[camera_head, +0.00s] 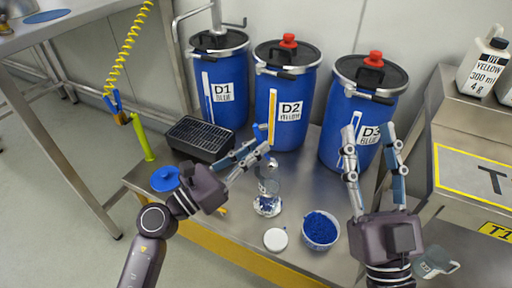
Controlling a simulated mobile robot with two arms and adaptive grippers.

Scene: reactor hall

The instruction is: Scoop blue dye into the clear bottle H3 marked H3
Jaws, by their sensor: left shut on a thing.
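A clear bottle (268,187) stands on the steel table with some blue at its bottom. Its marking is too small to read. My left gripper (262,148) reaches in from the left and is shut at the bottle's top, partly hiding it. A round tub of blue dye (320,229) stands open to the right of the bottle. My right gripper (372,142) is open, its fingers wide apart in front of drum D3, with nothing visible between them. No scoop can be made out clearly.
Blue drums D1 (222,90), D2 (287,97) and D3 (352,120) stand along the back. A white lid (276,240) lies in front of the bottle. A black grated box (199,139) is at left, a clear jug (434,262) at lower right. A yellow coil (127,47) hangs left.

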